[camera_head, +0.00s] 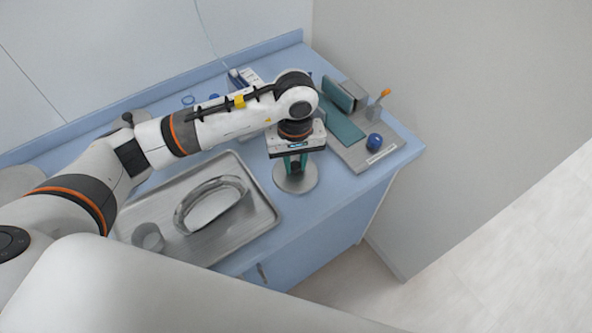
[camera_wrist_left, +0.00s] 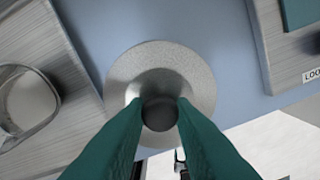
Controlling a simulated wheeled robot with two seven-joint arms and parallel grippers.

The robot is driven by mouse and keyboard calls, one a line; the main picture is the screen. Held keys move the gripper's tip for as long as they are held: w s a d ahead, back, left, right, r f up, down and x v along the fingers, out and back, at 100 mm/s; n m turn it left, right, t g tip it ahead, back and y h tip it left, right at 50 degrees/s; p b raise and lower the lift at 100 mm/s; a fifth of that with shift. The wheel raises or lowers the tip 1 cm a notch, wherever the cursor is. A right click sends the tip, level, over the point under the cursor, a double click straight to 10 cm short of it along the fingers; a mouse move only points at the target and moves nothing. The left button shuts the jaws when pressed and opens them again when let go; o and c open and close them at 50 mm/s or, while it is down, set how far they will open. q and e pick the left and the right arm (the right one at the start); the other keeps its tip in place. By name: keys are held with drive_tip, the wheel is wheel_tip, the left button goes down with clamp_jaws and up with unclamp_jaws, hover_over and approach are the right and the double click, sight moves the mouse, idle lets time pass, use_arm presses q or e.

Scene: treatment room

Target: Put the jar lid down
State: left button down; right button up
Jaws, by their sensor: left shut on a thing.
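The jar lid (camera_wrist_left: 198,72) is a round grey metal disc with a dark knob (camera_wrist_left: 159,113) at its centre. My left gripper (camera_wrist_left: 160,118) is shut on the knob with its green fingers on either side. In the head view the lid (camera_head: 296,182) shows below my left gripper (camera_head: 295,165), over the blue counter near its front edge. I cannot tell whether the lid touches the counter. My right gripper is not in view.
A metal tray (camera_head: 262,217) with a kidney-shaped dish (camera_head: 236,182) and a small round cup (camera_head: 148,237) lies left of the lid. A grey board (camera_head: 401,147) with a blue ball-like item (camera_head: 374,142) is at the right. Bare blue counter (camera_head: 340,190) lies between.

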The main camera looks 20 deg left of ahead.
sight(296, 172)
use_arm(q)
wheel_tip(296, 172, down, 4)
drive_tip(key=shift+d+f+p, duration=0.1)
drive_tip(key=shift+f+p, duration=0.05)
drive_tip(key=shift+p, duration=0.4)
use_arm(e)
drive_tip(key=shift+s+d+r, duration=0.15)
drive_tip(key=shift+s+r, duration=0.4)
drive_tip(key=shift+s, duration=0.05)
use_arm(q)
drive_tip(key=shift+f, duration=0.1)
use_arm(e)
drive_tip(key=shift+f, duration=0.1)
use_arm(q)
drive_tip(key=shift+f+b, duration=0.15)
drive_tip(key=shift+b, duration=0.2)
drive_tip(key=c, duration=1.2)
unclamp_jaws()
drive_tip(key=shift+c, duration=0.2)
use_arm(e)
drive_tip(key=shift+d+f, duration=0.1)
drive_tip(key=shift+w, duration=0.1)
